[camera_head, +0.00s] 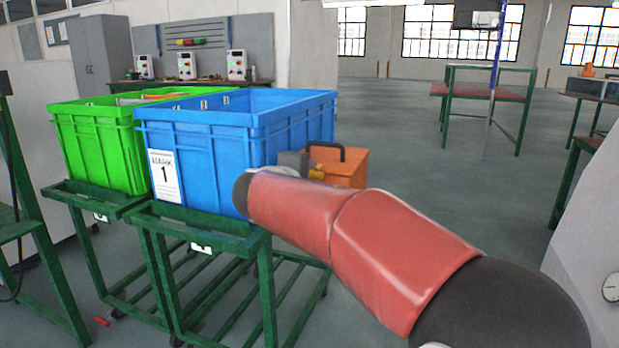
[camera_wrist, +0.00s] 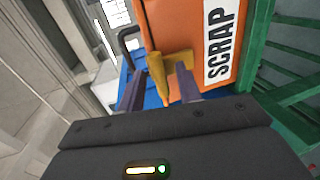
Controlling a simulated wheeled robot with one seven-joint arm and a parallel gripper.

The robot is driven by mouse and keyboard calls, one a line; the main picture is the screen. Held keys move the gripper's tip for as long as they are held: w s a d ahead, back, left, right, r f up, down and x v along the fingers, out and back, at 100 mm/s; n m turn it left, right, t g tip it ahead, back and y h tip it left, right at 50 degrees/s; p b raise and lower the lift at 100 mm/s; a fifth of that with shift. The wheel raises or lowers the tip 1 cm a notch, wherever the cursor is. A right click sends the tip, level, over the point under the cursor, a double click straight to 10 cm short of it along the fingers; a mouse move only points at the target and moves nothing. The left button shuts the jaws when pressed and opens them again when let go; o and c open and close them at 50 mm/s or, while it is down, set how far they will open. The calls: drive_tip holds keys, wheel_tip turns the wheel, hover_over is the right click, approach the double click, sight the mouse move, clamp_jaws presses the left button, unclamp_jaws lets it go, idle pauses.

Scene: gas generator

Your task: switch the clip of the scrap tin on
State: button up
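The scrap tin (camera_head: 345,167) is an orange box with a black handle, just right of the blue crate in the head view. In the wrist view the tin (camera_wrist: 185,25) fills the upper middle and bears a white label reading SCRAP. Its yellow clip (camera_wrist: 157,78) sticks out from the tin's face towards my gripper. My gripper (camera_wrist: 160,76) is open, with one finger on each side of the clip. I cannot tell whether either finger touches it. In the head view my arm hides part of the tin, and the clip (camera_head: 316,173) shows only as a small yellow patch.
A blue crate (camera_head: 225,150) and a green crate (camera_head: 95,140) stand on green metal carts (camera_head: 205,230) at the left. My forearm passes close to the blue crate's right corner. Green frame bars (camera_wrist: 262,45) run right of the tin. The floor (camera_head: 430,185) behind is open.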

drive_tip(key=v, duration=0.7)
drive_tip(key=shift+f, duration=0.1)
drive_tip(key=s+d+f+m+g, duration=0.3)
drive_tip(key=s+d+f+m, duration=0.1)
drive_tip(key=s+d, duration=0.4)
drive_tip(key=s+d+f+m+g, duration=0.35)
drive_tip(key=s+d+f, duration=0.2)
drive_tip(key=d, duration=0.45)
drive_tip(key=s+d+f+m+g+y, duration=0.1)
drive_tip(key=s+f+m+y, duration=0.1)
drive_tip(key=s, duration=0.5)
drive_tip(key=s+d+f+m+g+y+p, duration=0.1)
drive_tip(key=s+f+m+y, duration=0.2)
drive_tip(key=s+f, duration=0.4)
drive_tip(key=shift+s+m, duration=0.75)
drive_tip(key=shift+s, duration=0.1)
drive_tip(key=shift+f+g, duration=0.15)
drive_tip(key=shift+g, duration=0.1)
